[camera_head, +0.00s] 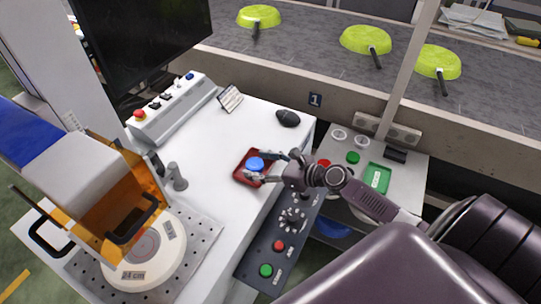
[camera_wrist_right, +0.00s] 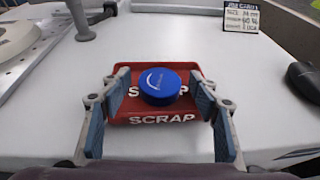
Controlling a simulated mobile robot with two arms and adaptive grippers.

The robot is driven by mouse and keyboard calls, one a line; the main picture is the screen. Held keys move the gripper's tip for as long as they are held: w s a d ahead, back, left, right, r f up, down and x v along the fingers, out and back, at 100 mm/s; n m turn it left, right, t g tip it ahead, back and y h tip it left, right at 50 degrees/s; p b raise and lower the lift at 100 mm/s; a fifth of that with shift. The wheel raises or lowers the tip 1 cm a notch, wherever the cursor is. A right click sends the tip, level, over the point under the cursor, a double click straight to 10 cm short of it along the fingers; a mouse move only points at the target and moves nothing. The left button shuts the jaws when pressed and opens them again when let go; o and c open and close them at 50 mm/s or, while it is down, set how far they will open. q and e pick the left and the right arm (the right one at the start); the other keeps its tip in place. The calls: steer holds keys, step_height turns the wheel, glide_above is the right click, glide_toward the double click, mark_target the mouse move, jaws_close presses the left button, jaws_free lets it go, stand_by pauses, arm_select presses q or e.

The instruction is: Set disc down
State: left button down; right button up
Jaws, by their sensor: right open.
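A blue disc (camera_head: 255,164) lies in a shallow red tray (camera_head: 240,175) on the white worktop. In the right wrist view the disc (camera_wrist_right: 160,87) rests flat in the tray (camera_wrist_right: 160,119), whose front edge reads SCRAP. My right gripper (camera_head: 272,167) is open at the right side of the tray. In the right wrist view its fingers (camera_wrist_right: 160,95) stand to the left and right of the disc, with a clear gap on both sides. My left gripper is not in view.
A control panel (camera_head: 273,238) with knobs and buttons lies right of the worktop. A black mouse (camera_head: 288,118) and a small sign (camera_head: 230,99) stand behind the tray. A press with an orange guard (camera_head: 105,190) is at left. Green pans (camera_head: 365,40) sit on the conveyor (camera_head: 310,50).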

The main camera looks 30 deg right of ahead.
steer(key=v, duration=1.2)
steer(key=shift+b, duration=0.4)
stand_by(1.8)
